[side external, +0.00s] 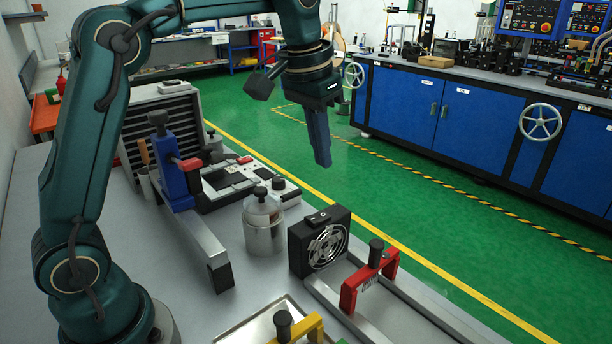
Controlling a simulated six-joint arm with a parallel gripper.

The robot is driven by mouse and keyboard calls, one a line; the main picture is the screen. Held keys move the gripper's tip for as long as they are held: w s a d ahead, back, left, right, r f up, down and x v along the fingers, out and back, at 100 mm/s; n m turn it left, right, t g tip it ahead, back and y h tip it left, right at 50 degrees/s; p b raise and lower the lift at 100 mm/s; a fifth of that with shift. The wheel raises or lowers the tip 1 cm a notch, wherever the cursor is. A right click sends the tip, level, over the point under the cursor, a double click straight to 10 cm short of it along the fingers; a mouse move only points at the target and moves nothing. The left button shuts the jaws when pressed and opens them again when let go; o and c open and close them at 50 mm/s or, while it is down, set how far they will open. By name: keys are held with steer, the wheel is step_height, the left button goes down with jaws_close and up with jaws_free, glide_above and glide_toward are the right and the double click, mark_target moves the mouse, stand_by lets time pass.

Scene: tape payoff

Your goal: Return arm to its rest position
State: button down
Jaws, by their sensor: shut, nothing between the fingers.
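My gripper (319,148) points down at the end of my dark green arm, in the upper middle of the side external view. Its fingers are together and hold nothing. It hangs in the air above the table's far edge, with the green floor behind it. It touches nothing. My arm rises from its base at the lower left and bends over the top of the picture, where part of it is cut off.
Blue cabinets (440,115) stand across the floor.

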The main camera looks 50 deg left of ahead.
steer(key=s+d+r+t, duration=0.1)
steer(key=s+r+t, duration=0.15)
steer(key=s, duration=0.75)
steer(key=s+f, duration=0.7)
steer(key=s, duration=0.1)
steer(key=shift+d+f, duration=0.15)
steer(key=shift+f, duration=0.1)
